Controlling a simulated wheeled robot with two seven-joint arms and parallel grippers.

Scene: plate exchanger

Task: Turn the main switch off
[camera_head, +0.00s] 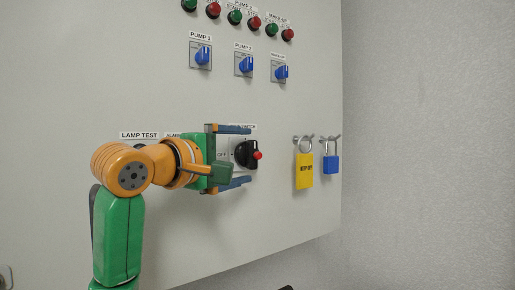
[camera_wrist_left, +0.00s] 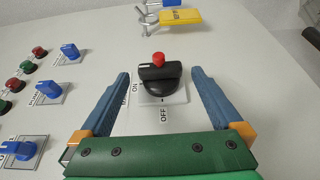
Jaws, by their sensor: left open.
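The main switch is a black rotary knob with a red tip (camera_head: 246,153) on a pale plate on the panel. In the left wrist view the knob (camera_wrist_left: 160,80) sits between my fingers, its broad black grip lying crosswise with one end toward the ON label. The OFF label (camera_wrist_left: 163,115) is at the plate's near edge. My left gripper (camera_head: 250,154) is open, one blue finger above the knob and one below in the head view. Gaps show between both fingers and the knob in the wrist view. My right gripper is not in view.
A yellow padlock (camera_head: 304,170) and a blue padlock (camera_head: 331,164) hang right of the switch. Blue selector knobs (camera_head: 244,65) and red and green buttons are higher on the panel. My left forearm partly covers the LAMP TEST area (camera_head: 139,135).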

